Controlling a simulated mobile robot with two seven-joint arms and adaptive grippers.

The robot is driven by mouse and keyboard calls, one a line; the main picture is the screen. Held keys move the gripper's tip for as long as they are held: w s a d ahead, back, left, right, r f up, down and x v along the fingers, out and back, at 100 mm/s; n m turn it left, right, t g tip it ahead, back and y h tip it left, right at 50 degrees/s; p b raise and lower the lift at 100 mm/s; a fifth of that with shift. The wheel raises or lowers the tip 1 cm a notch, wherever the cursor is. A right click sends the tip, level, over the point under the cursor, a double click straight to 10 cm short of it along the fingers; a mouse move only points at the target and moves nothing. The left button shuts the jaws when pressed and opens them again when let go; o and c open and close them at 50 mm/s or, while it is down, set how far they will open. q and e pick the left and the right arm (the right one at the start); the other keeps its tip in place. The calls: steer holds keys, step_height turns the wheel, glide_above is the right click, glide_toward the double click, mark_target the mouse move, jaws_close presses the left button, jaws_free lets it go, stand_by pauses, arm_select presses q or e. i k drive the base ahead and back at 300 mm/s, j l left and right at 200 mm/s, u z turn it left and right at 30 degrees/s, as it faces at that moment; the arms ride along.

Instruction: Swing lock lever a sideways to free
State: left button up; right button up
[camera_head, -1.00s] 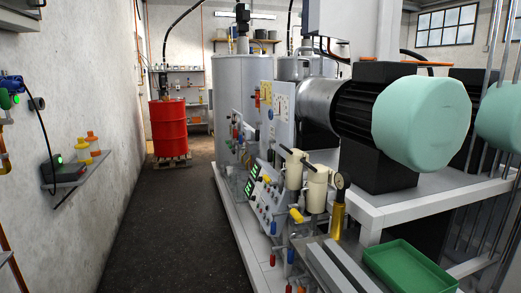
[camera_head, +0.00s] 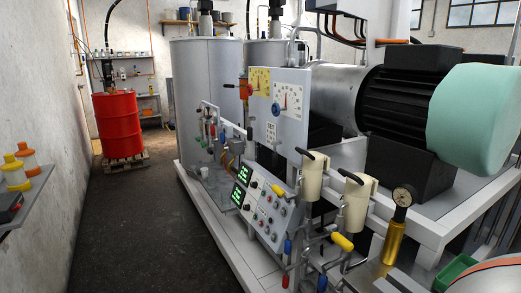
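I cannot tell which handle is lock lever a; no label is readable. One black lever (camera_head: 305,153) sits on top of a cream cylinder (camera_head: 313,181) at the front of the machine. A second black lever (camera_head: 351,178) sits on the cream cylinder (camera_head: 357,203) to its right. A yellow handle (camera_head: 342,242) sticks out below them. Small red and blue handles (camera_head: 288,249) stand near the bottom edge. No gripper shows in this view.
A red drum (camera_head: 118,125) stands on a wooden pallet (camera_head: 124,163) at the back left. The dark floor aisle (camera_head: 135,225) is clear.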

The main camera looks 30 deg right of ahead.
mark_target(275, 164)
steer(key=i+z, duration=0.2)
steer(key=i, duration=0.5)
steer(key=i+j+z, duration=0.2)
steer(key=i, duration=0.5)
